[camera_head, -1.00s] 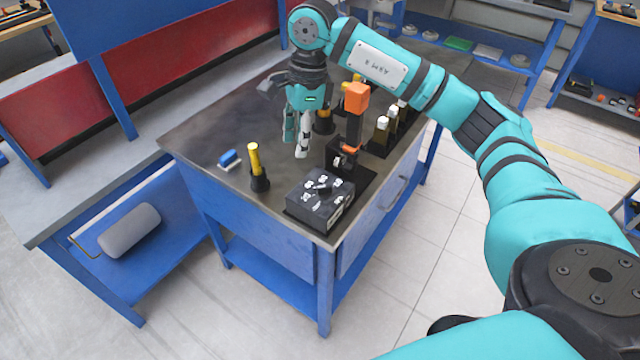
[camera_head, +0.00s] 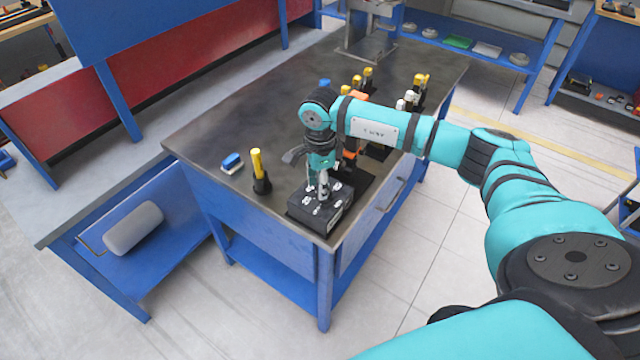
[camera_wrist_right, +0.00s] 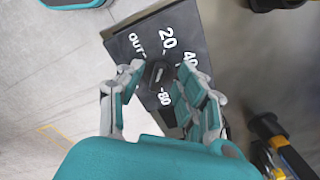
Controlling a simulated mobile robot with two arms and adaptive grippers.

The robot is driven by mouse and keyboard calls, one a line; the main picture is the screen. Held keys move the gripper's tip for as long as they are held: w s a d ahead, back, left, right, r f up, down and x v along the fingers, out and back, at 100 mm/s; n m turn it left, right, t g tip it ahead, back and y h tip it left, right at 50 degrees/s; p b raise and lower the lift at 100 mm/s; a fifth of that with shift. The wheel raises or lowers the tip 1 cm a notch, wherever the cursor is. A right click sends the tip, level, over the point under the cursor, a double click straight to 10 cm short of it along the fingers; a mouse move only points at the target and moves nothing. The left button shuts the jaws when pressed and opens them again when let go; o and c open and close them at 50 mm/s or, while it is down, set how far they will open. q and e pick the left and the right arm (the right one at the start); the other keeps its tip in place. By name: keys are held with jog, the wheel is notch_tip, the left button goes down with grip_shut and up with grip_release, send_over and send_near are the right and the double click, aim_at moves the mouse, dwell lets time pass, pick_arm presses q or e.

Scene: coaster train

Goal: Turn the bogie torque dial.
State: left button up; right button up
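The dial box (camera_head: 310,220) is a black block at the near corner of the bench, with white markings on top. In the right wrist view the box (camera_wrist_right: 125,44) shows OUT, 20, 40 and 80 around a dark dial knob (camera_wrist_right: 157,74). My right gripper (camera_head: 317,187) is over the box top, pointing down. In the wrist view the fingers of my right gripper (camera_wrist_right: 160,73) are open, one on each side of the knob; I cannot tell whether they touch it. The gripper hides the knob in the head view. My left gripper is not in view.
A yellow-handled tool (camera_head: 257,165) stands in a black holder left of the box. A blue block (camera_head: 232,162) lies near the bench's left edge. Several yellow-topped and white-topped items stand farther back. An orange-topped stand is partly hidden behind my arm. The bench's middle left is clear.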

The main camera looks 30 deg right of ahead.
jog(key=shift+f, duration=1.1)
grip_shut()
